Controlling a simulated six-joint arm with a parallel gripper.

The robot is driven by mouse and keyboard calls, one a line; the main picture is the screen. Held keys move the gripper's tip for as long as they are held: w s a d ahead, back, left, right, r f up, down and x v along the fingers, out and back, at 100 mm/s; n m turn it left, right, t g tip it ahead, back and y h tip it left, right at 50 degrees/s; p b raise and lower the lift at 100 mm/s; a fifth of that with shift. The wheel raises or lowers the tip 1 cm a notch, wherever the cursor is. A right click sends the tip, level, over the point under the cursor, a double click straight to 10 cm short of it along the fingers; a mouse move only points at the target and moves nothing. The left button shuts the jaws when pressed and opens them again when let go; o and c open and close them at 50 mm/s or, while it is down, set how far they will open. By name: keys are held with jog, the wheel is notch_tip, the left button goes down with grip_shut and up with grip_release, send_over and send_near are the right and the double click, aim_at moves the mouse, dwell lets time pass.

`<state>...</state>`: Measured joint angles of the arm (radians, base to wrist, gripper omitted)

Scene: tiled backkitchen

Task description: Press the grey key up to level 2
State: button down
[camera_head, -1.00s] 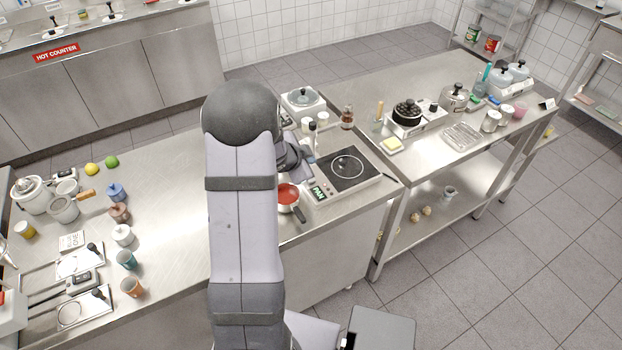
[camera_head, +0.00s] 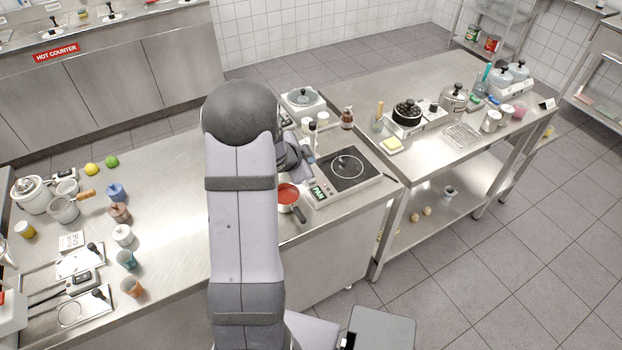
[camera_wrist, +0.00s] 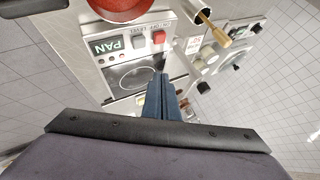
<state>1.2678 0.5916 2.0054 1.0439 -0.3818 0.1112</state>
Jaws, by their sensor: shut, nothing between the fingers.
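The hob unit (camera_head: 352,187) has a dark glass plate and a control strip on its near left side. In the wrist view the strip holds a grey key (camera_wrist: 138,42), a red key (camera_wrist: 158,37) beside it, and a display (camera_wrist: 107,46) with green letters reading PAN. Small lamps sit beside the display, and the printed label appears upside down. My gripper (camera_wrist: 162,78) is shut and empty. Its fingertips appear over the hob's edge, below the red key in the picture and apart from the grey key.
A saucepan with red contents (camera_head: 288,194) stands beside the control strip, close to the keys. White containers (camera_head: 308,124) and a brown bottle (camera_head: 346,118) stand behind the hob. A second worktable (camera_head: 440,160) with pots lies to the right across a narrow gap.

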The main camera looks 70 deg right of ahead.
aim_at(309, 182)
jog(key=shift+r, duration=0.1)
notch_tip(309, 182, up, 4)
jog(key=p, duration=0.5)
jog(key=shift+f, duration=0.2)
jog(key=shift+f, duration=0.1)
notch_tip(309, 182, down, 9)
jog(key=b, duration=0.8)
jog(key=shift+r, duration=0.2)
jog(key=shift+f+b, duration=0.9)
dwell(2.9)
jog(key=shift+r, duration=0.1)
jog(key=shift+r+p, duration=0.8)
jog(key=shift+p, duration=0.1)
